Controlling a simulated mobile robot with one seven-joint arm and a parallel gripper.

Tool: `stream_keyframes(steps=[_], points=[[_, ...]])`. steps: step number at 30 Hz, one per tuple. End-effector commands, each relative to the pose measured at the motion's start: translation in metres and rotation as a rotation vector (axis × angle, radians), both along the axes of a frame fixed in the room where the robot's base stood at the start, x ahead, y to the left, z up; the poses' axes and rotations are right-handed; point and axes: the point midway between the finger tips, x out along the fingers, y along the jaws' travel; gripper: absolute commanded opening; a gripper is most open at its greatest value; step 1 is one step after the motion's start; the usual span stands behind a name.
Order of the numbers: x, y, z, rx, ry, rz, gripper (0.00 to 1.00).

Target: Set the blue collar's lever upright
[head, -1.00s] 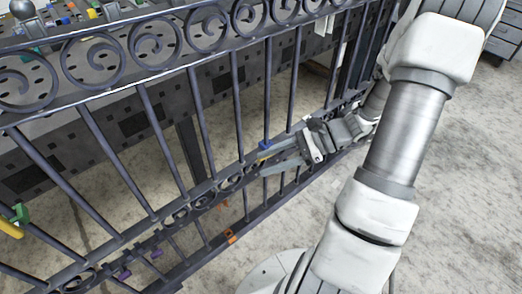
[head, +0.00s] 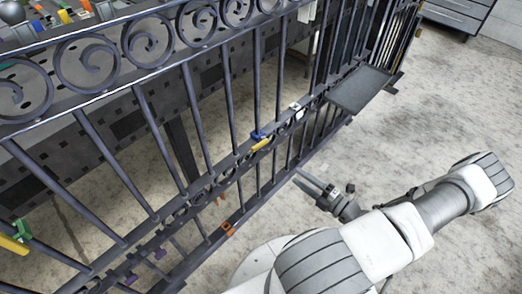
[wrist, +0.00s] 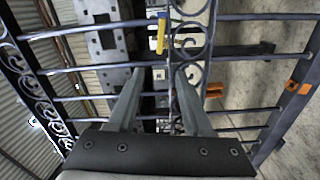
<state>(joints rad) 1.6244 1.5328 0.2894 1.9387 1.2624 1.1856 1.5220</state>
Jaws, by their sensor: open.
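The blue collar (head: 257,134) sits around an upright bar of the gate, just above the middle scroll band. Its yellow lever (head: 261,145) lies across the bar, close to level and not along it. In the wrist view, the blue collar (wrist: 162,15) is at the top centre with the yellow lever (wrist: 160,38) below it, crossing the bar. My gripper (head: 300,180) is open and empty, in front of the gate, to the right of and below the collar in the head view. In the wrist view, my gripper's fingertips (wrist: 160,72) are spread apart, clear of the lever.
A green collar (head: 21,230) with a yellow lever (head: 14,245) is at the far left. A white collar (head: 297,108) is to the right of the blue one. An orange piece (head: 227,228) is low on the gate. A dark flat plate (head: 360,89) juts out at right. Floor before the gate is clear.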

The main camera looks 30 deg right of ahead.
Motion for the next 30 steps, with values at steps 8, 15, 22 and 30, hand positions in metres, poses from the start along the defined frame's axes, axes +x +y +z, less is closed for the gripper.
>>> stream_keyframes(steps=[8,15,22,30], points=[[0.028,0.01,-0.003,0.018,0.0,-0.007,0.5],[0.077,0.029,-0.004,0.018,0.001,-0.005,0.5],[0.123,0.045,-0.004,0.016,0.0,-0.006,0.5],[0.157,0.057,-0.003,0.014,0.003,-0.006,0.5]])
